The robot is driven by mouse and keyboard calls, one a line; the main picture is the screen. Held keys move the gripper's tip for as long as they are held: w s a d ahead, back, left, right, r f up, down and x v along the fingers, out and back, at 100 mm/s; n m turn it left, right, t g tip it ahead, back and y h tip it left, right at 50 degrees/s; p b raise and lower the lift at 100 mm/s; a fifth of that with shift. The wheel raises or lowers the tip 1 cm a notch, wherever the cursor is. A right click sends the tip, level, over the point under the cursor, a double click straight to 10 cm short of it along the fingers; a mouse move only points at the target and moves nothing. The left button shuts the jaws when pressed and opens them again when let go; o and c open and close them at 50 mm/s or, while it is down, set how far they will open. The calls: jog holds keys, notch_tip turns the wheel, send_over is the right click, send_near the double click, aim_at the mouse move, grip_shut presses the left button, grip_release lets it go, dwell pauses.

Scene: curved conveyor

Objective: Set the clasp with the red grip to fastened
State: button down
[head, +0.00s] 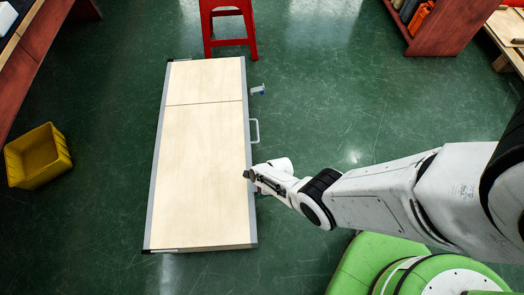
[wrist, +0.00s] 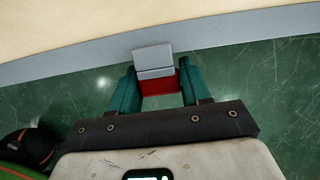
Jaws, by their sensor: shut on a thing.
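In the wrist view, the clasp (wrist: 152,58) is a grey block against the grey edge of a pale wooden case, with a red grip (wrist: 165,85) on its near side. My gripper (wrist: 159,77) has its two teal fingers on either side of the red grip and is shut on it. In the head view, my gripper (head: 250,177) is at the right edge of the case (head: 200,150) and hides this clasp. I cannot tell whether the clasp is fastened. A second clasp with a bluish grip (head: 258,90) sticks out farther up the same edge.
A white handle (head: 255,132) stands out from the case edge between the clasps. A red stool (head: 229,28) is close behind the case. A yellow crate (head: 38,156) is on the floor at left. A red shelf (head: 440,28) stands at top right. The green floor right of the case is mostly clear.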

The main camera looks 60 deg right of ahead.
jog(key=shift+w+a+g, duration=0.15)
jog(key=shift+g, duration=0.15)
dwell(0.4)
jog(key=c, duration=0.6)
grip_release()
jog(key=p+v, duration=1)
jog(key=shift+r+p, duration=0.3)
jog(key=shift+r, duration=0.1)
jog(key=shift+a, duration=0.15)
